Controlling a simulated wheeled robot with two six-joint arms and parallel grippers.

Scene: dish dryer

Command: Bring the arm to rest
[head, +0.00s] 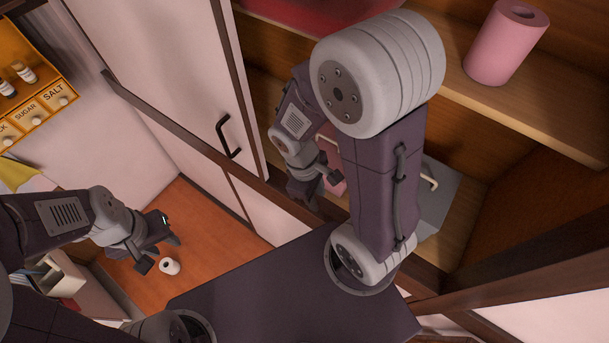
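My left gripper (161,254) is at the lower left, over the orange-brown floor. My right arm reaches up in the middle and folds over in front of the open wooden shelves. My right gripper (318,188) hangs near the shelf's left edge, partly behind the arm. Its fingers look apart, with a pink object (336,186) behind or beside them. I cannot tell whether they touch it.
A pink paper roll (506,42) stands on the upper shelf (520,105). A white sliding door (165,70) with a black handle (228,138) is at left centre. A spice rack (38,95) hangs upper left.

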